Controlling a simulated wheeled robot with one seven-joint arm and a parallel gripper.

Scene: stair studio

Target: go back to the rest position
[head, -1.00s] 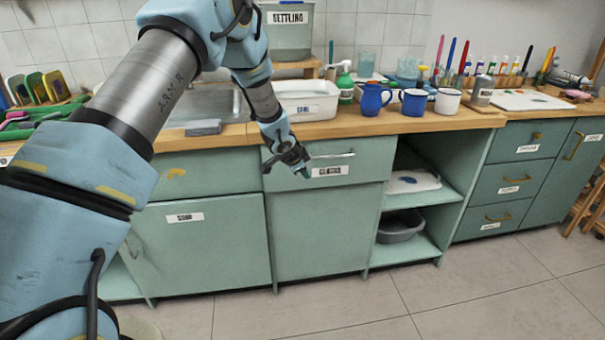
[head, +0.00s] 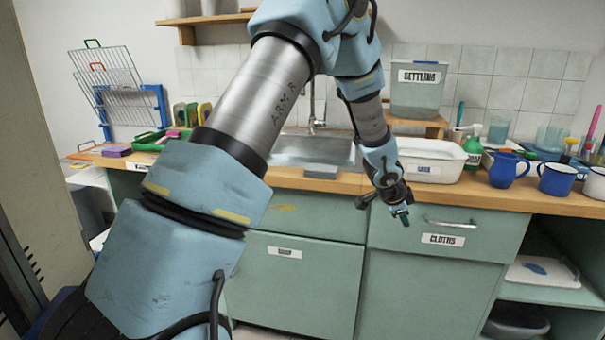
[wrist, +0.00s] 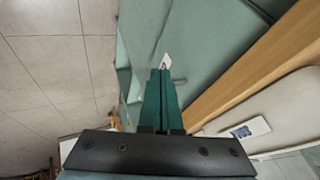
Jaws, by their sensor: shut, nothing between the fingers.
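I cannot tell how far the fingertips are from the drawer front.
The wooden counter edge (head: 336,185) runs behind my arm. A sink (head: 300,150), a white tub (head: 430,165), a SETTLING bin (head: 417,97) and a blue jug (head: 505,170) stand along it. A drying rack (head: 105,72) is at left. An open shelf (head: 560,296) is low at right.

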